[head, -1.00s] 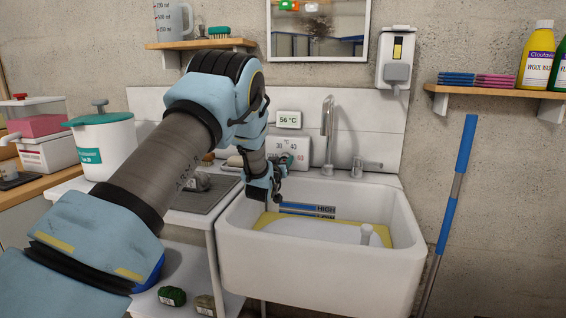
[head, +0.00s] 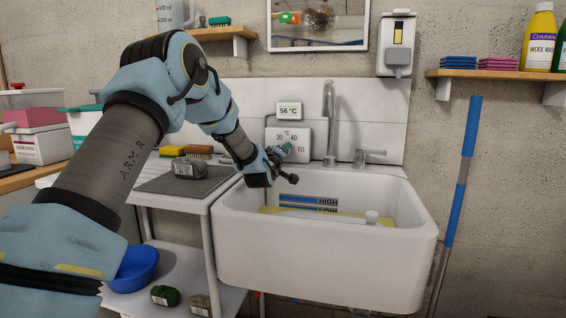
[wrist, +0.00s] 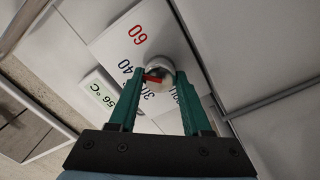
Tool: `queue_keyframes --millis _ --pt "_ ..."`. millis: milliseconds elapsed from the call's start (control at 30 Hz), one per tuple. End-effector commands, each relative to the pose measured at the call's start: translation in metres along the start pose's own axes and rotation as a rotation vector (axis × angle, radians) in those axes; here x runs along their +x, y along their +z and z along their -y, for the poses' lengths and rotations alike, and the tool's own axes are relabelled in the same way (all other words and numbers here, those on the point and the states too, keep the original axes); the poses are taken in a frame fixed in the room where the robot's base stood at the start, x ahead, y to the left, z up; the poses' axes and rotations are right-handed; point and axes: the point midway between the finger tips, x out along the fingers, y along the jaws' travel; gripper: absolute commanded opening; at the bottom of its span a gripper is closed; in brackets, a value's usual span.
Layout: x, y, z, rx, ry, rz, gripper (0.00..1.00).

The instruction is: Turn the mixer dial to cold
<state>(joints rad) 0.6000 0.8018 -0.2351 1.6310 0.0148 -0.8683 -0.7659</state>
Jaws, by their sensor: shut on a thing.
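The mixer dial (wrist: 158,72) is a round pale knob with a red pointer mark, on a white panel with a red 60, dark 40 and 30, and a partly hidden blue marking. The mark lies toward the 40 side. My gripper (wrist: 157,78) has its green fingers on either side of the dial, shut on it. In the head view my gripper (head: 284,160) is at the mixer panel (head: 300,138) above the sink's back left and hides the dial. The temperature display (head: 289,111) reads 56 °C and also shows in the wrist view (wrist: 98,94).
The white sink (head: 325,265) stands below, holding whitish and yellow contents, with a HIGH level mark inside. A tall tap (head: 329,120) and a small lever (head: 368,154) are right of the panel. A drainer with a brush and sponge is left; a blue-handled pole (head: 460,170) leans right.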

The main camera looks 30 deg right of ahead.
Motion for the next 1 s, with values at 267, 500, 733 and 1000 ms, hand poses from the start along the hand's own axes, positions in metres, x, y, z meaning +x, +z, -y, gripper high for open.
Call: queue_keyframes --millis 267,500,733,1000 --pt "-0.0002 0.0021 0.0057 -0.266 0.001 -0.010 0.00" --pt "-0.0001 0.0026 0.0056 -0.493 0.003 -0.017 0.00" --pt "0.0000 0.0029 0.0062 -0.711 0.004 -0.024 0.00" --pt "-0.0001 0.0041 0.0065 -0.968 0.005 -0.031 0.00"
